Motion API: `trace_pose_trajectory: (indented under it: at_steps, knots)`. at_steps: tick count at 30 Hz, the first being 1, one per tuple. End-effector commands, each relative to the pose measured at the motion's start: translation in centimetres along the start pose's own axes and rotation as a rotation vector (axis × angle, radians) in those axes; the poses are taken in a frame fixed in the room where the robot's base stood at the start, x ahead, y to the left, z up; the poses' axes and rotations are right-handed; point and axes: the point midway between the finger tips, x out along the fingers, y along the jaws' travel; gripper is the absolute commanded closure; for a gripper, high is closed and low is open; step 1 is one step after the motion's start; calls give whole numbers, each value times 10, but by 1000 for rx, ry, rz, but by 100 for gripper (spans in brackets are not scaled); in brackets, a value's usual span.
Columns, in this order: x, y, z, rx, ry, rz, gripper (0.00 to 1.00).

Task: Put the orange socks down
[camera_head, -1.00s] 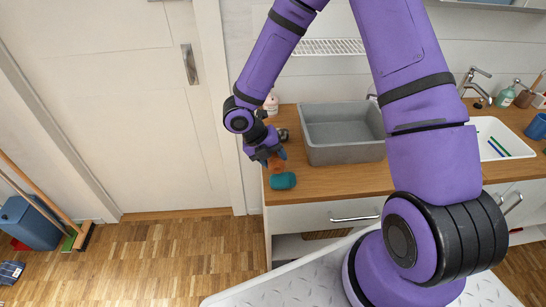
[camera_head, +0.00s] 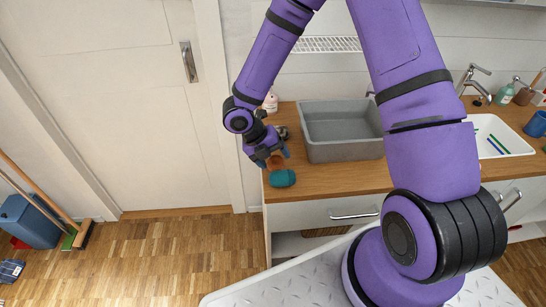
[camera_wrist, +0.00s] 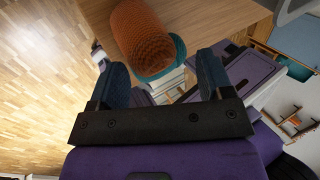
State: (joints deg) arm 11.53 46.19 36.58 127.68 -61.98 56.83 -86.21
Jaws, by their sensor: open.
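The orange socks (camera_wrist: 142,38) show in the wrist view as a knitted roll just beyond my fingertips, over the wooden counter. My gripper (camera_wrist: 161,62) is open, its two blue fingers apart, with nothing clasped between them. In the head view my gripper (camera_head: 270,158) is low over the counter's left end, and the orange socks (camera_head: 276,162) are partly hidden by it. A teal roll (camera_head: 282,178) lies on the counter close to the orange socks; in the wrist view this teal roll (camera_wrist: 172,62) is partly covered by them.
A grey basin (camera_head: 342,150) stands on the wooden counter (camera_head: 335,178) right of my gripper. A white sink (camera_head: 515,140) is farther right. A small dark object and a pale bottle (camera_head: 270,102) are behind my gripper. The counter's left edge is close.

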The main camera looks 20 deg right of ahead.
Motion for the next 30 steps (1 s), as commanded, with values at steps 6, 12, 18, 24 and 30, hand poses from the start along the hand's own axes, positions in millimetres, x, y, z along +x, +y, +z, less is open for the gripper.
trace_pose_trajectory:
  at_steps: [6,12,18,24,30]
  knots:
    - [-31,-4,1,1,-5,1,27]
    - [-73,-4,0,1,-4,2,27]
    - [-107,-4,0,1,-3,1,27]
    - [-124,-4,0,0,-1,0,27]
    - [-128,-5,0,5,0,-1,27]
